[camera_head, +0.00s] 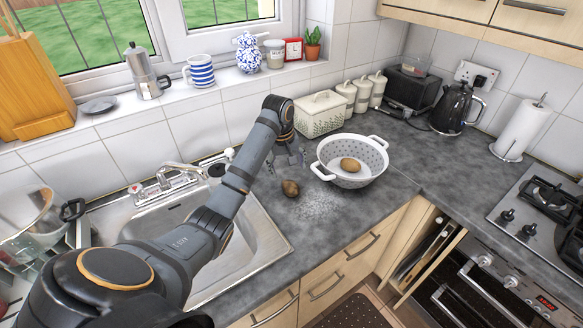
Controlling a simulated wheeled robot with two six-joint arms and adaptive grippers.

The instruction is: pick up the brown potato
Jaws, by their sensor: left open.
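A dark brown potato (291,188) lies on the grey countertop, just right of the sink. A lighter, tan-brown potato (350,165) lies inside the white colander (375,172). My left gripper (289,163) is open, with its fingers pointing down above and slightly behind the dark potato. It looks empty and apart from the potato. The colander stands to the right of the gripper. My right gripper is out of view.
The steel sink (262,247) lies partly hidden under my left arm. A cream bread bin (322,113) and several canisters stand behind the colander. A black kettle (455,108) stands farther right. The counter in front of the colander is clear, with pale speckles.

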